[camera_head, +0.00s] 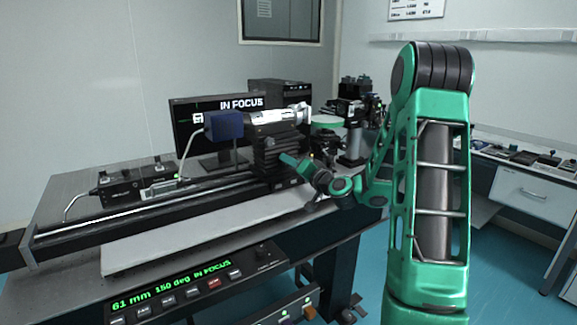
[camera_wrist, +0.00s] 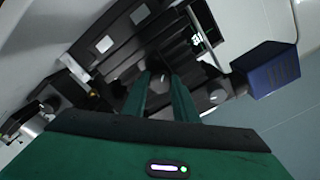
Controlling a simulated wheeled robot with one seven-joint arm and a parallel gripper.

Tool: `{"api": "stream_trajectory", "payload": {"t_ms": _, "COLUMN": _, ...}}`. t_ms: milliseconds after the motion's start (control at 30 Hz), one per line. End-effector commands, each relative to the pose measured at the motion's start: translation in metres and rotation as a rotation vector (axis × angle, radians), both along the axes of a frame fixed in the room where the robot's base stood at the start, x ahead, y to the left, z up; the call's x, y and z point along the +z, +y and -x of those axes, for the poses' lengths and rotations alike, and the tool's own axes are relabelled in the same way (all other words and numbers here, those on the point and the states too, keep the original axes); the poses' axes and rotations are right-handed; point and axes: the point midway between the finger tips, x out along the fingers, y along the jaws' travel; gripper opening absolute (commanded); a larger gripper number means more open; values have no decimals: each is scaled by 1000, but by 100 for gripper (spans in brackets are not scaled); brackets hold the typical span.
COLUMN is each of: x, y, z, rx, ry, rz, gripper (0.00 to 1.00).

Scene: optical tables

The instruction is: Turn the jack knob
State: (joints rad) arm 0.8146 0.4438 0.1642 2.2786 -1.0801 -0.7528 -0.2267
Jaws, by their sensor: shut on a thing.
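The jack (camera_head: 276,147) is a black ribbed block standing on the long rail, with a silver cylinder on top. My gripper (camera_head: 286,160) reaches its lower front from the right. In the wrist view the two green fingers (camera_wrist: 160,76) run up to the dark jack (camera_wrist: 120,48) and are closed on the small dark jack knob. The knob is mostly hidden between the fingertips, so its angle cannot be seen. The front panel display (camera_head: 172,284) reads 61 mm, 150 deg, IN FOCUS.
A blue box (camera_head: 224,125) stands left of the jack and also shows in the wrist view (camera_wrist: 268,68). A monitor (camera_head: 205,120) behind reads IN FOCUS. The black rail (camera_head: 150,212) runs along the table. More optics stand at the right; a pale board (camera_head: 190,228) in front is clear.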

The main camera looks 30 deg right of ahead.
Motion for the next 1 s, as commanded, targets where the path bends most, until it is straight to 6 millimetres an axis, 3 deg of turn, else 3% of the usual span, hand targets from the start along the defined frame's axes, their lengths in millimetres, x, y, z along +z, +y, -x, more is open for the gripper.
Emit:
{"api": "stream_trajectory", "payload": {"t_ms": 367, "x": -1, "y": 0, "z": 0, "rx": -1, "ry": 4, "rz": -52, "gripper": 4}}
{"api": "stream_trajectory", "payload": {"t_ms": 400, "x": -1, "y": 0, "z": 0, "rx": -1, "ry": 4, "rz": -52, "gripper": 28}}
{"api": "stream_trajectory", "payload": {"t_ms": 467, "x": -1, "y": 0, "z": 0, "rx": -1, "ry": 4, "rz": -52, "gripper": 43}}
{"api": "stream_trajectory", "payload": {"t_ms": 500, "x": -1, "y": 0, "z": 0, "rx": -1, "ry": 4, "rz": -52, "gripper": 45}}
{"api": "stream_trajectory", "payload": {"t_ms": 833, "x": -1, "y": -1, "z": 3, "rx": -1, "ry": 3, "rz": -52, "gripper": 45}}
{"api": "stream_trajectory", "payload": {"t_ms": 1000, "x": -1, "y": -2, "z": 23, "rx": -3, "ry": 5, "rz": -53, "gripper": 45}}
